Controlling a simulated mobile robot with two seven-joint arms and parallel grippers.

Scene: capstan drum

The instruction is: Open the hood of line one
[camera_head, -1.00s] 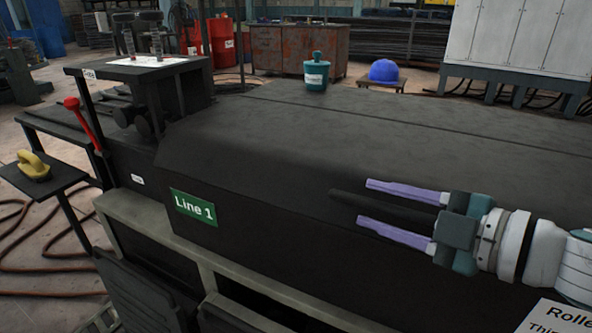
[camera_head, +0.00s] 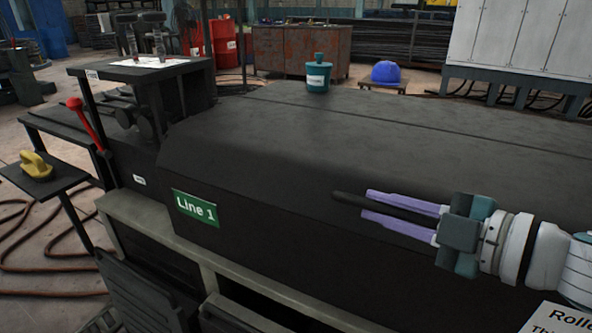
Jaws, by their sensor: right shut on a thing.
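The hood (camera_head: 270,165) of line one is a large dark cover across the middle of the head view, lying closed on its frame. A green "Line 1" sign (camera_head: 195,208) is on its front face at the left. A dark bar-shaped handle (camera_head: 347,198) stands out at the hood's front. My right gripper (camera_head: 364,204) comes in from the right, its two purple fingers shut on the handle, one on each side. The handle's left end sticks out past the fingertips. My left gripper is not in view.
A teal lidded pot (camera_head: 318,80) stands on the hood's far edge. A blue hard hat (camera_head: 385,72) rests on a stool behind. A red lever (camera_head: 86,124) and a small shelf with a yellow object (camera_head: 36,165) are at the left. Hoses lie on the floor.

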